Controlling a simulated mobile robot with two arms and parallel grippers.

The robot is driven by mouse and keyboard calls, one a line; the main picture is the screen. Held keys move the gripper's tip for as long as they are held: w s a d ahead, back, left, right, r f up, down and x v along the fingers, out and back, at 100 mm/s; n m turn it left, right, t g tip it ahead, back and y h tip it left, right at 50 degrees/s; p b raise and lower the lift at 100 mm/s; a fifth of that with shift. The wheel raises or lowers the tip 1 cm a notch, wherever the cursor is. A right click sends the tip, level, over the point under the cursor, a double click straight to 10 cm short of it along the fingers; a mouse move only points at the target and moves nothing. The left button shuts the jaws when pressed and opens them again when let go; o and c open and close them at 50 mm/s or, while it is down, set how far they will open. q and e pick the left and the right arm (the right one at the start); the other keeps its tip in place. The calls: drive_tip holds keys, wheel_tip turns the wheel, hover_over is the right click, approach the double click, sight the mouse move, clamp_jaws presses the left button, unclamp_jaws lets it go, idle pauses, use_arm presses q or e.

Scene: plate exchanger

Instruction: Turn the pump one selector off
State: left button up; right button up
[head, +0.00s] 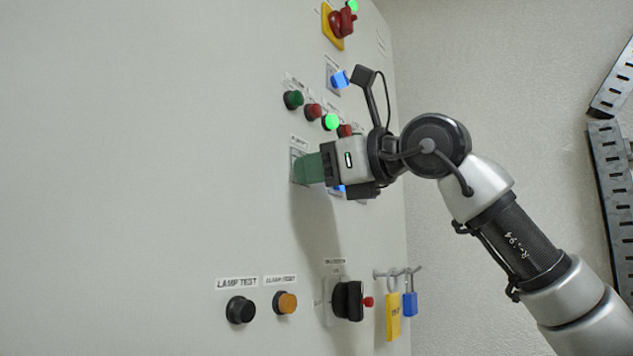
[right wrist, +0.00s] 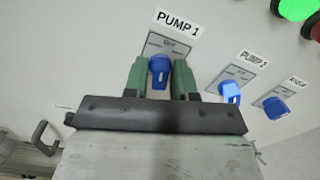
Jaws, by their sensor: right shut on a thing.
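The pump one selector (right wrist: 159,72) is a blue knob on a grey plate under a "PUMP 1" label in the right wrist view. My right gripper (right wrist: 160,82) has its green fingers on either side of the knob and is shut on it. In the head view my right gripper (head: 308,168) reaches the panel from the right, and its fingers hide the pump one knob. The exact turn of the knob is hard to tell. My left gripper is not in view.
The grey panel (head: 150,150) carries green and red buttons, a lit green lamp (head: 330,121) and another blue selector (head: 339,79) above the gripper. A second pump selector (right wrist: 230,93) sits close by. A black switch (head: 347,300), a yellow tag (head: 393,315) and a blue padlock (head: 410,304) are below.

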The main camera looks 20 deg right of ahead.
drive_tip(key=shift+m+b, duration=0.6)
drive_tip(key=shift+m, duration=0.9)
drive_tip(key=shift+r, duration=0.1)
drive_tip(key=o, duration=0.7)
drive_tip(key=shift+o, duration=0.2)
drive_tip(key=b+v, duration=0.3)
drive_tip(key=v, duration=0.8)
drive_tip(key=shift+b, duration=0.3)
